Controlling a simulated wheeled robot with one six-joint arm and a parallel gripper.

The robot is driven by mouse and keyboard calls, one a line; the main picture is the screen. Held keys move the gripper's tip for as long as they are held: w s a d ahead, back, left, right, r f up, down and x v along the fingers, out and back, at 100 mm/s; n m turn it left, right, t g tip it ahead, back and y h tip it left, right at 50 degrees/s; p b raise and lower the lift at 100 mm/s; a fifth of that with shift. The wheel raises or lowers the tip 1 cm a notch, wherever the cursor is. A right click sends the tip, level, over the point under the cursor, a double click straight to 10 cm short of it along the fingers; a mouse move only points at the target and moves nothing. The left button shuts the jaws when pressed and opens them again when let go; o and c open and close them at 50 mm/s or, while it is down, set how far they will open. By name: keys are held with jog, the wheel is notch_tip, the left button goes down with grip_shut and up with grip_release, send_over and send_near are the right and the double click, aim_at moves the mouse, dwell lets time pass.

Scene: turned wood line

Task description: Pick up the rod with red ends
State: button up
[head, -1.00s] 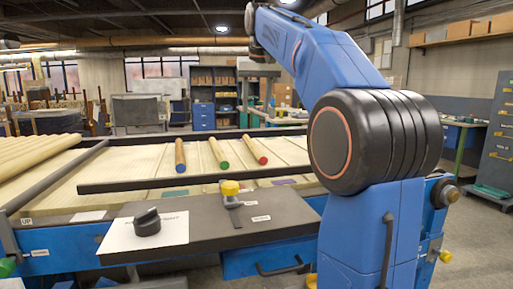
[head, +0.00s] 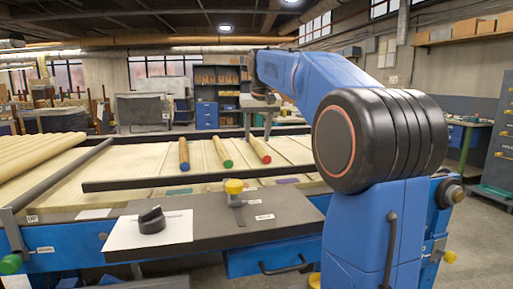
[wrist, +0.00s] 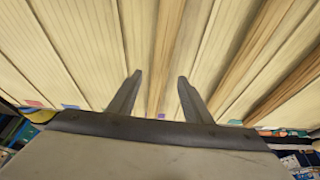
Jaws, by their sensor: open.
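The rod with the red end (head: 260,151) lies on the slatted pale bed, rightmost of three loose rods in the head view. A rod with a green end (head: 222,152) and one with a blue end (head: 184,153) lie to its left. My gripper (head: 259,127) is above and behind the red-ended rod in the head view, apart from it. In the wrist view my gripper (wrist: 160,77) is open and empty, its two fingers pointing at the bed. Darker wooden lengths run below them there, but no red end can be made out.
A dark rail (head: 200,176) runs along the near side of the bed. A dark shelf in front carries a black knob (head: 152,220) and a yellow-topped fitting (head: 234,188). Several pale rods (head: 40,157) lie at the left.

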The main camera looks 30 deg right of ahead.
aim_at(257, 142)
jog(key=x, duration=0.3)
jog(key=shift+f, duration=0.1)
grip_shut()
